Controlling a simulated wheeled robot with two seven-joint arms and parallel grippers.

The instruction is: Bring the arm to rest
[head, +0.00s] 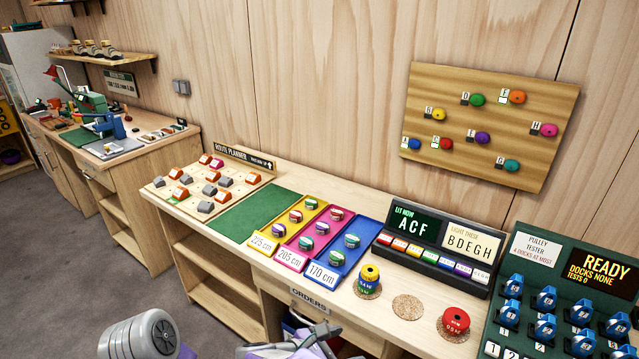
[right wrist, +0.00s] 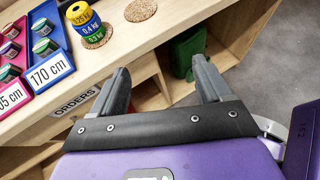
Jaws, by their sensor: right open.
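My right gripper (right wrist: 163,80) is open in the right wrist view, with its two dark fingers spread apart and nothing between them. It hangs in front of the bench's (head: 372,318) front edge, near the ORDERS label (head: 309,293). In the head view, purple and grey parts of my right arm show at the bottom centre. A grey rounded link of my own shows at the bottom left. My left gripper is not in view.
The bench holds yellow, pink and blue trays (head: 322,279), a stack of yellow, blue and green weights (head: 368,279), a red weight (head: 456,321) and an empty cork coaster (head: 408,307). A pulley tester (head: 536,246) stands at right. A green bin (right wrist: 190,60) is below the bench.

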